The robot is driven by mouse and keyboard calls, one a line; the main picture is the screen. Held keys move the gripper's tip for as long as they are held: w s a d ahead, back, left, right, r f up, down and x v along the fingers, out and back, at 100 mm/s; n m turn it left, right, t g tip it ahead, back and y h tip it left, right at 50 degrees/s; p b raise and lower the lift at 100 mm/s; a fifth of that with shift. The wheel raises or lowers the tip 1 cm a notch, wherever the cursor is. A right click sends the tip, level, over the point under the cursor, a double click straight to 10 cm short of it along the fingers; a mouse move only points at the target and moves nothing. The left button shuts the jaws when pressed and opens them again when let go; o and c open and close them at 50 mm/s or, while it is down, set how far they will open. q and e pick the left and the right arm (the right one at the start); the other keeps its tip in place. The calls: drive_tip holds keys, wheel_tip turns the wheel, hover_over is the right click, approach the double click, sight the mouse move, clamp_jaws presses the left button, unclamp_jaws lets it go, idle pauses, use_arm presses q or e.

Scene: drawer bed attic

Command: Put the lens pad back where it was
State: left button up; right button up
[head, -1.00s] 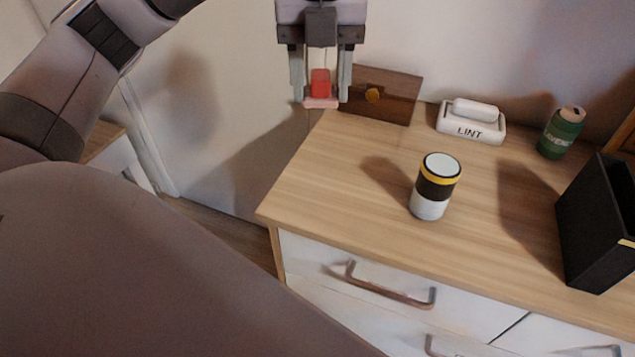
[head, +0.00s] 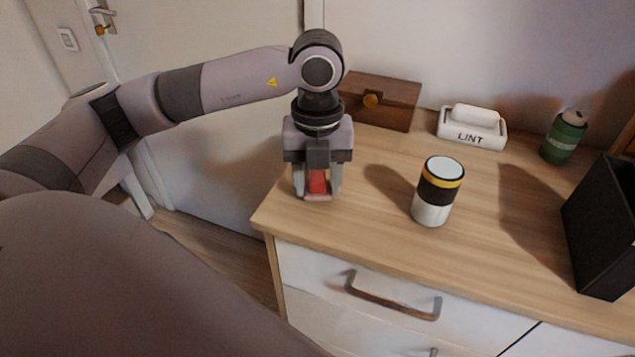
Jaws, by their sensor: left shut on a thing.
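My left gripper (head: 318,190) points down over the left part of the wooden dresser top (head: 360,215). It is shut on a small red and pink thing (head: 318,184), which I take to be the lens pad. The fingers hide part of it. It is low over the top near the left front edge; I cannot tell whether it touches the wood. My right gripper is not in view.
A black, white and yellow canister (head: 437,192) stands right of the gripper. A brown box (head: 380,100), a white LINT holder (head: 472,128) and a green bottle (head: 562,138) stand along the back. A black bin (head: 605,230) is at right. Wood between gripper and canister is clear.

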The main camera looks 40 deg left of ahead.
use_arm(q)
drive_tip(key=shift+f, duration=0.5)
drive_tip(key=shift+f, duration=0.2)
drive_tip(key=o, duration=0.9)
drive_tip(key=shift+o, duration=0.2)
drive_tip(key=shift+r, duration=0.1)
